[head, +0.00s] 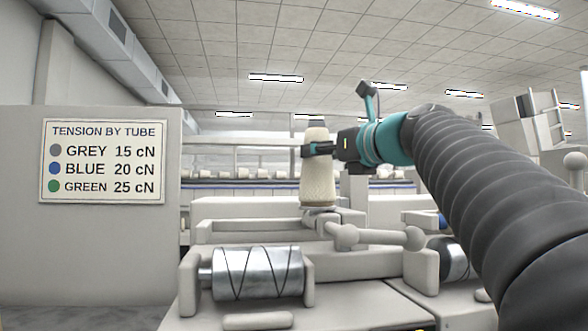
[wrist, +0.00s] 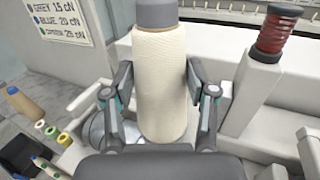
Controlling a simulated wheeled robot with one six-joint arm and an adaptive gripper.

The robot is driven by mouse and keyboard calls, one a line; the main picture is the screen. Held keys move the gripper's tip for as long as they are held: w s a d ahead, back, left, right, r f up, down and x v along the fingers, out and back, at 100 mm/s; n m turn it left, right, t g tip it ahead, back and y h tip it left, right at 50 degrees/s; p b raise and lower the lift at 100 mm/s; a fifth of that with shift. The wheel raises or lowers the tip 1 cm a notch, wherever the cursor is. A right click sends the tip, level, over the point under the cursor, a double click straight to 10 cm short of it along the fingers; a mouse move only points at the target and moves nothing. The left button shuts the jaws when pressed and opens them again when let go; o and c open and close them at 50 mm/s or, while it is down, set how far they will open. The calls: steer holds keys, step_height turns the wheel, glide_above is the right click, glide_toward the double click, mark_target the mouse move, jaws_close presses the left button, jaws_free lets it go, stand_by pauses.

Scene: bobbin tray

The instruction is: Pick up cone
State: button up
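The cone (head: 318,185) is cream yarn on a tube with a grey tip, and stands upright above the winding unit in the head view. In the wrist view the cone (wrist: 160,90) fills the middle, with its grey tip at the top edge. My gripper (head: 318,149) reaches the cone's upper half from the right. In the wrist view the fingers of my gripper (wrist: 160,78) lie against both sides of the cone, shut on it. The cone's base is close over the machine; I cannot tell whether it touches.
A tension sign (head: 103,161) hangs on a grey panel at left. A grooved metal drum (head: 258,273) sits below the cone. In the wrist view, a dark red bobbin (wrist: 275,32) stands on a post at right, and several coloured tubes (wrist: 51,132) lie at lower left.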

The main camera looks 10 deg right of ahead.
mark_target(322, 127)
steer(key=shift+r, duration=0.1)
step_height(322, 127, up, 5)
steer(key=shift+f+p, duration=0.2)
steer(key=shift+p, duration=0.8)
steer(key=shift+r, duration=2.8)
